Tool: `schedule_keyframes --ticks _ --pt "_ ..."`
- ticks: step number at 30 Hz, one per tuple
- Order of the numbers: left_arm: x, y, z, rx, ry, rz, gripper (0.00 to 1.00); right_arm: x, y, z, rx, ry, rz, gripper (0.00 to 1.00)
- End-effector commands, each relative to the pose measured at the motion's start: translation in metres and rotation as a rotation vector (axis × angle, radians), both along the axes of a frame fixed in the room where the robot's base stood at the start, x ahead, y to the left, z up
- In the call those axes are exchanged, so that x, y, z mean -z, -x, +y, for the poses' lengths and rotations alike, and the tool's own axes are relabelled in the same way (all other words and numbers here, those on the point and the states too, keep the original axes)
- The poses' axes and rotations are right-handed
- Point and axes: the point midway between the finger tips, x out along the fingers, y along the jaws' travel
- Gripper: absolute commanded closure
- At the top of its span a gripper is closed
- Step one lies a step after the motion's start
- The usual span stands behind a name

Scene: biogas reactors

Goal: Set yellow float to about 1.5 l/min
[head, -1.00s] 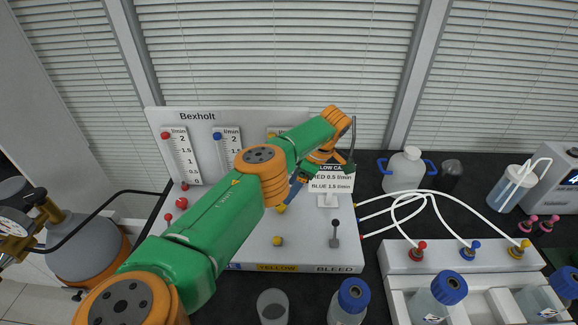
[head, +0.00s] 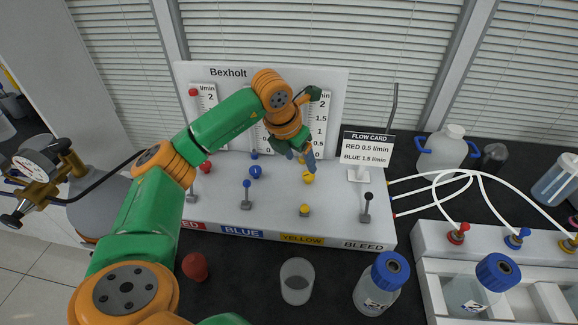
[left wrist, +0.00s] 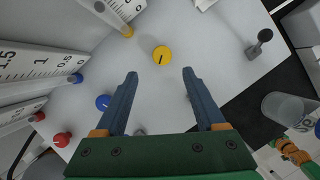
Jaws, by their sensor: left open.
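The yellow knob (head: 308,177) is on the sloping white panel below the yellow scale (head: 320,125). In the left wrist view the yellow knob (left wrist: 161,56) shows a dark line on its face and lies just beyond the gap between my fingertips. My left gripper (head: 297,156) is open and empty, its fingers apart on either side of the knob's direction; I see no contact. A yellow fitting (left wrist: 127,31) is at the foot of the yellow scale. The yellow float is hidden behind my left gripper and wrist in the head view.
Blue knob (head: 255,172) and red knob (head: 205,167) are to the left. Yellow lever (head: 305,209) and black lever (head: 367,200) stand nearer the front. The flow card (head: 367,149) is close on the right.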

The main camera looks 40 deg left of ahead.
Motion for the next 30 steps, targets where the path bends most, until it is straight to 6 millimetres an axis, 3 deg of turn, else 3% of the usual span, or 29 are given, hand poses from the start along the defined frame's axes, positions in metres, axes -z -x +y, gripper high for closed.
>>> schedule_keyframes --ticks 3,12,20,21,23,28,29,30 --pt "0.007 -0.003 -0.001 -0.022 0.012 -0.012 0.28 -0.003 0.0 0.0 0.0 0.0 0.0 0.5" --pt "0.056 -0.024 -0.002 -0.021 0.011 -0.012 0.28 -0.016 0.0 0.0 0.0 -0.001 0.001 0.5" --pt "0.062 -0.027 -0.002 -0.019 0.009 -0.014 0.28 -0.015 0.0 0.001 0.001 -0.001 0.001 0.5" --pt "0.062 -0.027 -0.002 -0.019 0.009 -0.014 0.31 -0.015 0.0 0.001 0.001 -0.001 0.001 0.5" --pt "0.062 -0.027 -0.002 -0.019 0.009 -0.014 0.47 -0.015 0.0 0.001 0.001 -0.002 0.001 0.5" --pt "0.062 -0.026 -0.002 -0.019 0.009 -0.014 0.93 -0.015 0.0 0.001 0.001 -0.002 0.001 0.5" --pt "0.062 -0.026 -0.002 -0.019 0.009 -0.014 1.0 -0.015 0.0 0.001 0.001 -0.002 0.001 0.5" --pt "0.062 -0.026 -0.002 -0.019 0.009 -0.014 1.0 -0.015 0.0 0.001 0.001 -0.002 0.001 0.5"
